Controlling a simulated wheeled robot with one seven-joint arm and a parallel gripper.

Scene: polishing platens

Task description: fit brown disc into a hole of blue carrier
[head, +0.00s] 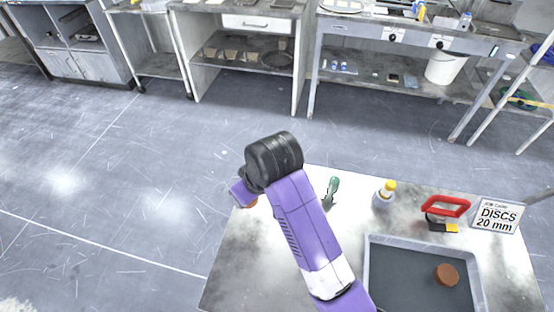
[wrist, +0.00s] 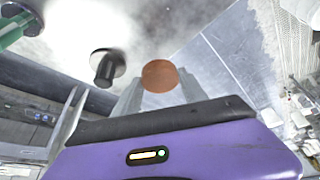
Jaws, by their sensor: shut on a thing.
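My gripper (wrist: 160,88) is shut on a brown disc (wrist: 160,75), which shows between the two grey fingertips in the wrist view. In the head view my gripper is mostly hidden behind the black wrist of my arm, over the left edge of the table; a sliver of the brown disc (head: 252,203) shows below it. A second brown disc (head: 446,274) lies in the grey tray at the right. I cannot make out the blue carrier in either view; my purple arm covers part of the table.
On the table (head: 230,270) are a green-handled tool (head: 331,190), a yellow-capped bottle (head: 384,194), a red-handled tool (head: 445,207) and a card reading "DISCS 20 mm" (head: 495,215). The grey tray (head: 366,262) fills the front right. A black knob-like object (wrist: 106,66) shows in the wrist view.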

